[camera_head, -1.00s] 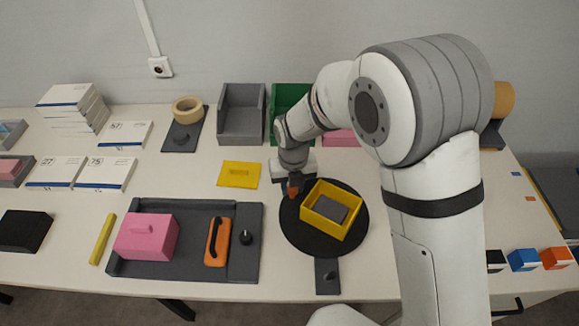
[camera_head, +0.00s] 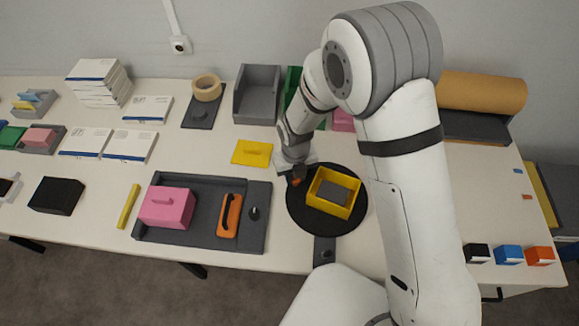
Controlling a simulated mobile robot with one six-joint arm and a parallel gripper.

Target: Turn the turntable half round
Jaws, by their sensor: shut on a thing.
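The turntable is a round black disc (camera_head: 350,222) near the front edge of the table. A yellow open box (camera_head: 345,209) with a grey block (camera_head: 332,192) inside stands on it. My gripper (camera_head: 297,181) points down at the disc's upper left rim, left of the yellow box. It is shut on a small orange-red piece at the rim, which looks like a knob of the turntable. The fingers and most of this piece are hard to make out. A dark plate (camera_head: 324,249) with a small knob lies at the disc's front edge.
A grey tray (camera_head: 200,242) holds a pink box (camera_head: 166,212) and an orange handle (camera_head: 229,216) to the left. A yellow lid (camera_head: 252,153) lies behind. Grey (camera_head: 256,94) and green bins stand further back. My arm covers the table right of the turntable.

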